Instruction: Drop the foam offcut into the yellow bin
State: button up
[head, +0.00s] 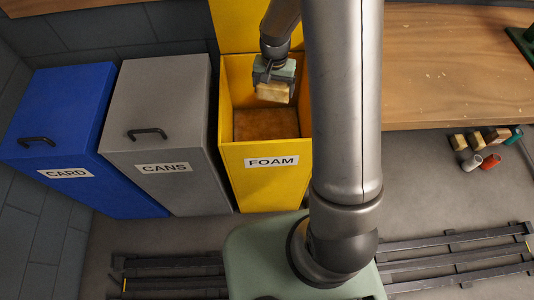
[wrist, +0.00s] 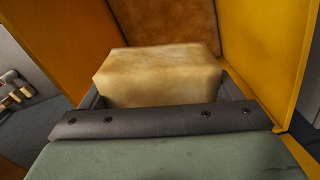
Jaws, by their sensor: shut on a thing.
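The foam offcut (head: 272,92) is a pale yellow block. My gripper (head: 273,78) is shut on it and holds it over the open top of the yellow bin (head: 265,180). The bin is labelled FOAM, and its lid (head: 248,25) stands up at the back. In the wrist view the offcut (wrist: 158,75) sits between the jaws, with the yellow bin wall (wrist: 275,60) close on the right. A brown surface shows inside the bin below the offcut. My arm hides the bin's right edge in the head view.
The closed grey CANS bin (head: 160,110) and blue CARD bin (head: 65,120) stand to the left. A wooden bench (head: 450,65) is at the right. Several small blocks, with a grey cup (head: 472,162) and an orange one (head: 490,161), lie on the floor by it.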

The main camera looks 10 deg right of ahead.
jog(key=shift+f, duration=0.6)
jog(key=o, duration=0.8)
notch_tip(320, 180, up, 18)
jog(key=shift+f, duration=0.25)
jog(key=s+r+n+p, duration=0.1)
jog(key=s+p, duration=0.1)
jog(key=s, duration=0.6)
jog(key=s+r+n+p, duration=0.1)
jog(key=s+n, duration=0.1)
jog(key=s, duration=0.7)
jog(key=s+a+r+n+p, duration=0.1)
jog(key=s+n+p, duration=0.1)
jog(key=s, duration=0.6)
jog(key=shift+s+a+r+p, duration=0.1)
jog(key=shift+s+r+p, duration=0.05)
jog(key=shift+r+p, duration=0.2)
